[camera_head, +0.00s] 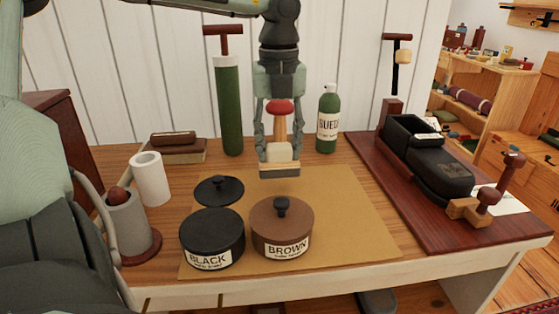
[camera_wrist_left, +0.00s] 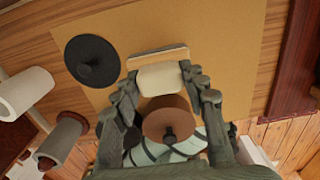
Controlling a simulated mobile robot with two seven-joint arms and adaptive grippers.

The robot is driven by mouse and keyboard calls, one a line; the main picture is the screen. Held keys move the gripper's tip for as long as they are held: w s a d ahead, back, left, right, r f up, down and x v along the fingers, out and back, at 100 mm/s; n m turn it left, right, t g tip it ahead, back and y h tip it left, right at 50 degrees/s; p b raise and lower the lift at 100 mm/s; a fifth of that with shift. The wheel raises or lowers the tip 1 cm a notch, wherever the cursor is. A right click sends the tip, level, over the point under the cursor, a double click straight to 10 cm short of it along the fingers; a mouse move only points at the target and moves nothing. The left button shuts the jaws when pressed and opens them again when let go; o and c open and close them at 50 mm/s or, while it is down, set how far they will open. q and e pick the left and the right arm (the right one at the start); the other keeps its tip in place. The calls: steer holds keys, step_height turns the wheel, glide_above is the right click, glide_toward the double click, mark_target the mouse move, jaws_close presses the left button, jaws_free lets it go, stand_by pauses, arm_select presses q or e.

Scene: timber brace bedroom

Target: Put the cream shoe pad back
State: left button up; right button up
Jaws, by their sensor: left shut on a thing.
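My left gripper (camera_head: 280,148) points down over the back of the tan mat (camera_head: 345,215), shut on a cream block, the cream shoe pad (camera_head: 280,153). The pad also shows between the fingers in the left wrist view (camera_wrist_left: 162,78). A flat, tan-edged slab (camera_head: 280,171) shows directly below the pad; I cannot tell whether they are joined. A wooden piece with a red top (camera_head: 280,107) shows above the pad, between the fingers; whether it belongs to the pad is unclear. My right gripper is out of view.
The BROWN tin (camera_head: 270,232), BLACK tin (camera_head: 210,243) and black lid (camera_head: 219,189) are on the mat. A green cylinder (camera_head: 229,105) and green bottle (camera_head: 327,120) stand behind. A dark red board (camera_head: 420,220) at right carries a black shoe (camera_head: 440,172). The mat's right side is clear.

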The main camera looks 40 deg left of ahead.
mark_target(279, 164)
arm_select(q)
steer(key=shift+w+a+f, duration=0.1)
steer(key=shift+w+f, duration=0.05)
steer(key=shift+w, duration=0.05)
step_height(279, 164, down, 4)
steer(key=shift+r, duration=0.1)
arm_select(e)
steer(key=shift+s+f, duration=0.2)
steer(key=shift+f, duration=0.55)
